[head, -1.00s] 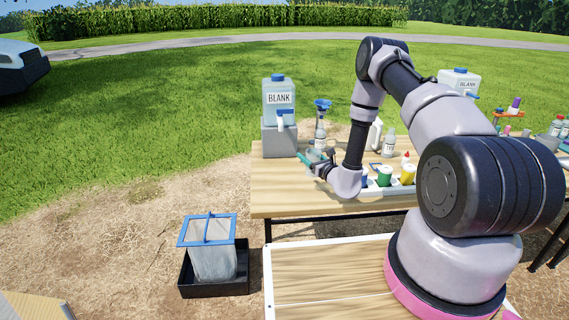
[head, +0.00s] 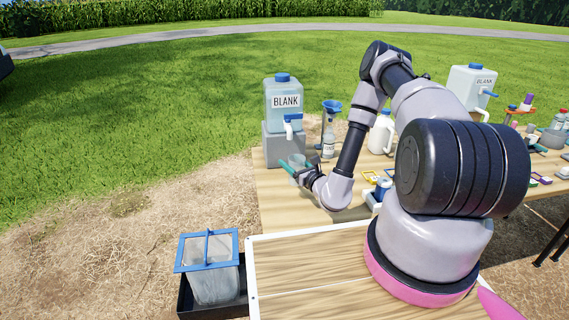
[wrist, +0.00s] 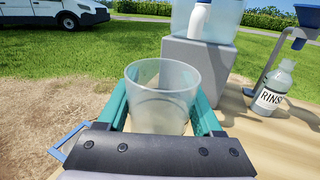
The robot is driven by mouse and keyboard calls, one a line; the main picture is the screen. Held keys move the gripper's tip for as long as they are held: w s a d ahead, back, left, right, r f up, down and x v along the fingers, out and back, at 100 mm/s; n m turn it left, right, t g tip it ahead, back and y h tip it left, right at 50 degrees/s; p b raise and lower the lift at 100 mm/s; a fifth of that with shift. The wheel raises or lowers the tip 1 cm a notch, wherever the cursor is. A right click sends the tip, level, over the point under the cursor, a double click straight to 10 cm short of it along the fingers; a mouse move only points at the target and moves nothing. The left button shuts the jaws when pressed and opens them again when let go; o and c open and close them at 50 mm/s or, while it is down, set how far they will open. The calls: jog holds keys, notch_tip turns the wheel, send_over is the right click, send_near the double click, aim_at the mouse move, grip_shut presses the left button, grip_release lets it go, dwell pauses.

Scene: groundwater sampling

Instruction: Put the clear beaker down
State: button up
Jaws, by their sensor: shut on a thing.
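The clear beaker (wrist: 163,92) stands upright between the two teal fingers of my gripper (wrist: 162,110) in the wrist view. My gripper is shut on it from both sides. In the head view the beaker (head: 297,166) shows small at my gripper (head: 292,168), over the left part of the wooden table (head: 285,212). It is in front of the grey block under the BLANK jug. The beaker's base is hidden by my gripper, so I cannot tell whether it touches the table.
The BLANK jug (head: 284,103) with a white spigot stands on a grey block (head: 276,146) just behind. A RINSE bottle (wrist: 271,90) and a blue funnel (head: 332,106) on a stand are to the right. A blue-framed bin (head: 212,266) sits on the ground at left.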

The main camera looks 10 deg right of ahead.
jog(key=w, duration=1.2)
jog(key=shift+w, duration=0.3)
notch_tip(320, 180, down, 2)
jog(key=shift+f, duration=0.2)
notch_tip(320, 180, down, 4)
jog(key=shift+f, duration=0.1)
jog(key=shift+w+f, duration=0.2)
jog(key=shift+f, duration=0.05)
jog(key=o, duration=1.1)
jog(key=shift+f, duration=0.1)
jog(key=shift+c, duration=0.2)
